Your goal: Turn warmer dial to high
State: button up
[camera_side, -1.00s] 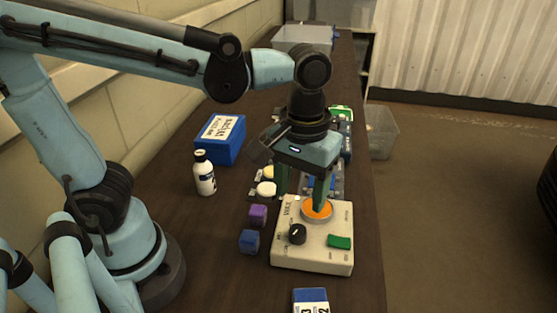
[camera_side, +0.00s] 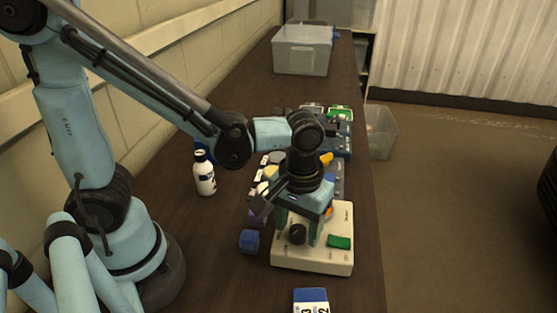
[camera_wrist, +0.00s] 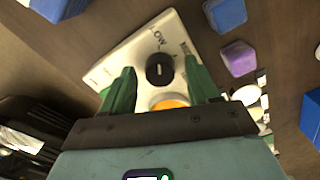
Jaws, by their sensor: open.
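The warmer (camera_side: 285,258) is a cream box on the bench, with a black dial (camera_side: 298,234), a green rocker switch (camera_side: 339,242) and an orange round plate (camera_side: 329,213) partly hidden behind my gripper. In the wrist view the black dial (camera_wrist: 159,69) shows a pale pointer line, with "LOW" printed beside it and other lettering partly cut off. My gripper (camera_side: 305,232) is open above the warmer. Its green fingers (camera_wrist: 160,85) stand on either side of the dial in the wrist view, apart from it and holding nothing. The orange plate (camera_wrist: 170,103) lies between the finger bases.
A blue block (camera_side: 249,241) and a purple block (camera_wrist: 238,58) sit beside the warmer. A white bottle (camera_side: 204,175) stands to the left. A blue-and-white box (camera_side: 311,301) lies in front. A grey bin (camera_side: 302,50) stands far back. Bare bench lies right of the bottle's base.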

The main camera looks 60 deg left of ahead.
jog(key=c, duration=1)
jog(key=shift+c, duration=0.2)
jog(key=shift+m, duration=0.4)
jog(key=m, duration=0.4)
jog(key=shift+m, duration=0.4)
jog(key=m, duration=1.2)
jog(key=shift+m, duration=0.3)
jog(key=m, duration=0.5)
jog(key=shift+m, duration=0.3)
